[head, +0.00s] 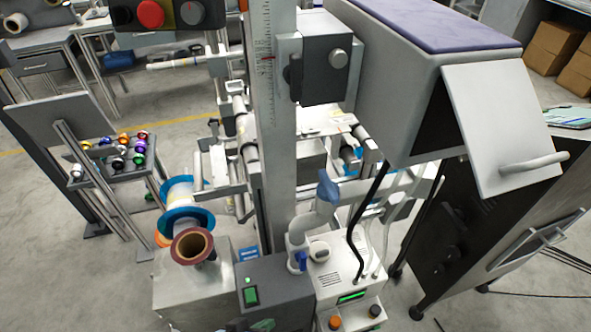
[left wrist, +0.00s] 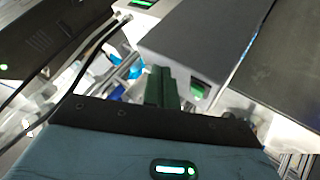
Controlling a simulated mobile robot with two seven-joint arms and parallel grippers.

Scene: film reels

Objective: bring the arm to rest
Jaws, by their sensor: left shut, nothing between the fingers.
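My left gripper (left wrist: 162,88) shows its two dark green fingers pressed together in the left wrist view, with nothing between them. The fingers point towards a grey box with a green switch (left wrist: 198,91). In the head view only a small green bit of the gripper (head: 263,325) shows at the bottom edge, just in front of that grey box (head: 281,284). My right gripper is in neither view. A blue-rimmed reel (head: 187,221) and a brown-rimmed reel (head: 193,246) sit on the machine at left centre.
A tall scaled column (head: 272,130) stands mid-view. A white unit with cables (head: 345,270) is right of the grey box. A large grey cabinet with an open flap (head: 505,125) fills the upper right. A rack of coloured spools (head: 118,155) stands left. Floor is bare at lower left.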

